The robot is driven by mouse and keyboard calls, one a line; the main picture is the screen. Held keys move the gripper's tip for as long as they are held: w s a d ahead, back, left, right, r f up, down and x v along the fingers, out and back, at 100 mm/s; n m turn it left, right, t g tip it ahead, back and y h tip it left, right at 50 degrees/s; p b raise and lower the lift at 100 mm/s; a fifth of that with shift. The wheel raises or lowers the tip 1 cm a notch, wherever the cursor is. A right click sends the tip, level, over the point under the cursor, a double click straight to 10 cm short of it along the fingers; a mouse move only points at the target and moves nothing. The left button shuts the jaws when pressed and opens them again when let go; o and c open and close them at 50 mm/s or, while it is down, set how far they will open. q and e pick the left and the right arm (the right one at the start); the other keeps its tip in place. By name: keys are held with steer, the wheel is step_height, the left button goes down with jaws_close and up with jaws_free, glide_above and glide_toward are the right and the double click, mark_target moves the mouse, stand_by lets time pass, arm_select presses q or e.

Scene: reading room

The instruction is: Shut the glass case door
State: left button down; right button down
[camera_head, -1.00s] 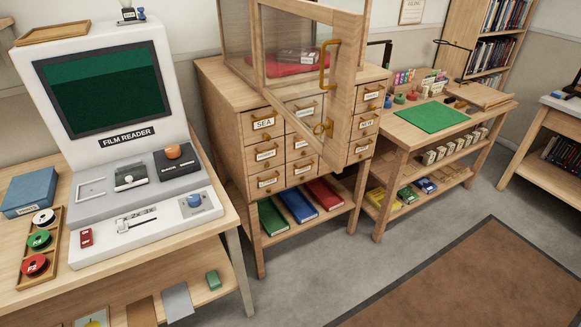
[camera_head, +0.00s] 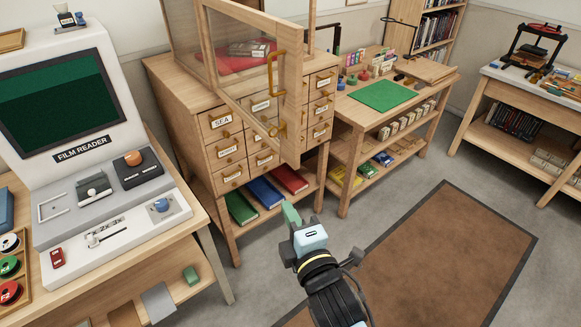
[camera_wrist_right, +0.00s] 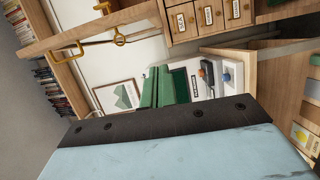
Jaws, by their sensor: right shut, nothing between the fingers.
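The glass case door (camera_head: 245,75) has a wooden frame and stands swung open, jutting out in front of the card-drawer cabinet. Its brass handle (camera_head: 273,72) is on the free edge, with a brass key or latch (camera_head: 277,132) lower down. The glass case (camera_head: 187,40) holds a red cushion with an item on it. My right gripper (camera_head: 291,214) is shut and empty, below and in front of the door, apart from it. In the right wrist view the door frame (camera_wrist_right: 90,32) and handle (camera_wrist_right: 66,50) show sideways at upper left. My left gripper is not in view.
A film reader (camera_head: 85,130) stands on a table at left. The drawer cabinet (camera_head: 228,150) has coloured binders on its lower shelf. A desk with a green mat (camera_head: 384,96) stands right of it. Open floor and a brown rug (camera_head: 430,250) lie in front.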

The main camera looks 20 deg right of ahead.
steer(key=w+d+r+p, duration=0.1)
steer(key=w+d+p, duration=0.1)
steer(key=w, duration=0.9)
steer(key=shift+d+r, duration=0.15)
steer(key=shift+d, duration=0.7)
steer(key=shift+w+d, duration=0.1)
steer(key=shift+d, duration=0.05)
